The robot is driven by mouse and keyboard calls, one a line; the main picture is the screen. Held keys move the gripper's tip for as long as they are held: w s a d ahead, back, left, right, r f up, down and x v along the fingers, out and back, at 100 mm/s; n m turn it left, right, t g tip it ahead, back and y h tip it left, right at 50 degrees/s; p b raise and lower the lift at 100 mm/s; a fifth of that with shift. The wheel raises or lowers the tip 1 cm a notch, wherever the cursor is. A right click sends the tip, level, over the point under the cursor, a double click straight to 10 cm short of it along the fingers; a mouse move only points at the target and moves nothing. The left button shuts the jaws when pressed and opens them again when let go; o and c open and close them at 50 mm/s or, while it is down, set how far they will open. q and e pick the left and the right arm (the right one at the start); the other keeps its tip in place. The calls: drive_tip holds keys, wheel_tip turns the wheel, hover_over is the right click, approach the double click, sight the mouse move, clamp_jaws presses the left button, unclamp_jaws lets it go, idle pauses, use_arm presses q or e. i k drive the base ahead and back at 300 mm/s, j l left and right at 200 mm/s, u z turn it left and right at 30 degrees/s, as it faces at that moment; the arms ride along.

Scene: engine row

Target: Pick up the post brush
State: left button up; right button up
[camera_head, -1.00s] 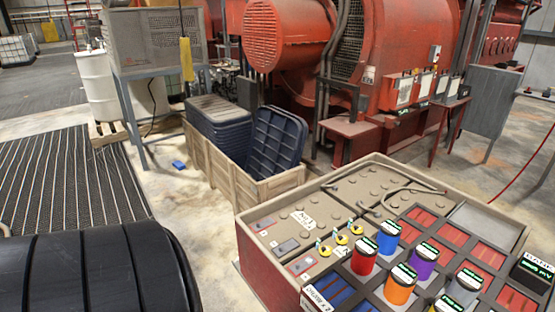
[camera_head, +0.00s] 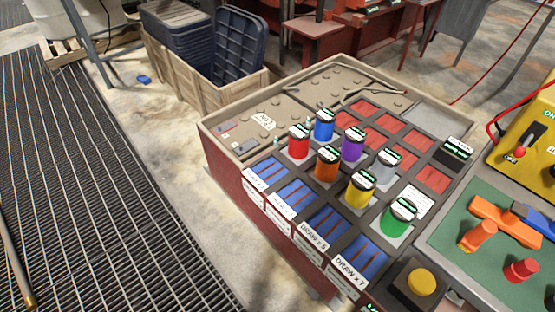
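No item is clearly recognisable as the post brush. Neither of my grippers is in view.
A large battery-like case (camera_head: 235,178) holds several coloured cylinders, such as a green one (camera_head: 398,216). A yellow button box (camera_head: 421,282) and a yellow unit (camera_head: 525,140) stand at the right. A wooden crate (camera_head: 185,85) is behind. Floor grating (camera_head: 100,200) is clear at left.

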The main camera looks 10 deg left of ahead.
sight(469, 243)
drive_tip(key=i+l, duration=0.25)
drive_tip(key=i, duration=0.2)
drive_tip(key=k+z, duration=0.1)
drive_tip(key=z, duration=0.4)
drive_tip(key=i+z, duration=0.1)
drive_tip(key=z, duration=1.3)
drive_tip(key=k+l, duration=0.1)
drive_tip(key=l, duration=0.75)
drive_tip(key=k, duration=0.05)
